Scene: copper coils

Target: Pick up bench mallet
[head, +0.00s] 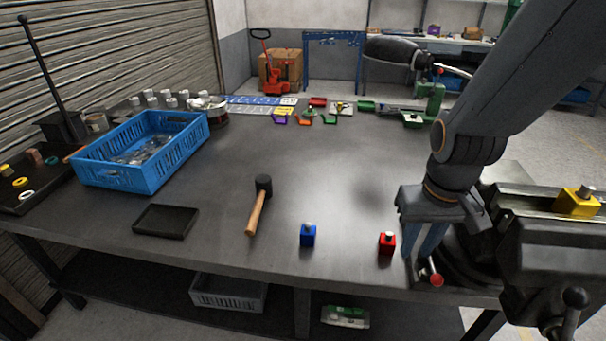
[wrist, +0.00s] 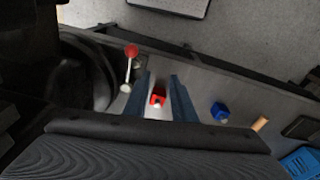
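The bench mallet (head: 258,204) lies on the dark workbench, with a black head pointing to the back and a wooden handle toward the front edge. In the wrist view only the end of its handle (wrist: 259,124) shows at the right. My gripper (head: 424,252) is well to the right of the mallet, near the vice. In the wrist view its two blue fingers (wrist: 166,98) stand apart. A red block (wrist: 158,95) shows in the gap between them, and the head view has it on the bench just left of the fingers.
A blue block (head: 308,235) stands between the mallet and the red block. A black tray (head: 166,221) and a blue crate (head: 190,152) are left of the mallet. A large vice (head: 545,235) is at the right. The middle of the bench (head: 335,165) is clear.

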